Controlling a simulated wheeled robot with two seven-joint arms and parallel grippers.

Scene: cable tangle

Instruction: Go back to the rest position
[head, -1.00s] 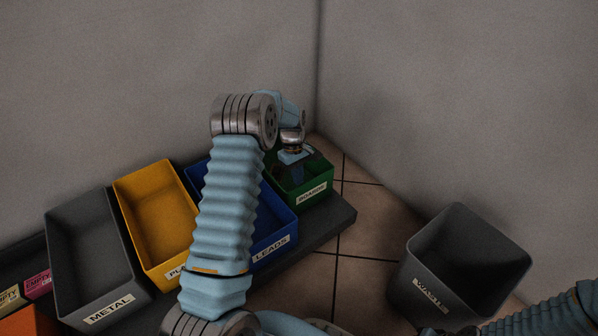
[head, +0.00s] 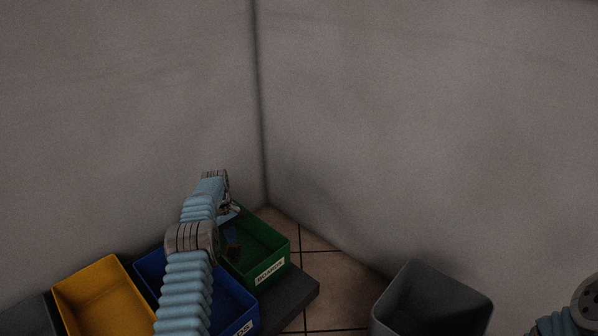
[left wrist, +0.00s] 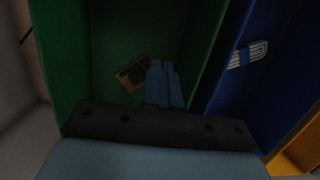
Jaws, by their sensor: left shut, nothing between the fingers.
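My left arm (head: 186,290) comes up from the bottom of the head view and bends down over the green BOARDS bin (head: 281,262). My left gripper (left wrist: 165,68) shows in the left wrist view with its blue fingers together and empty. It points into the green bin, which also shows there (left wrist: 75,50). A small brown board (left wrist: 128,76) lies in that bin, just left of the fingertips and apart from them as far as I can tell. Part of my right arm (head: 562,324) shows at the lower right of the head view; its gripper is out of view.
A yellow bin (head: 72,288) is further left. A grey bin (head: 455,300) stands on the tiled floor at right. Walls (head: 400,120) meet behind the bins.

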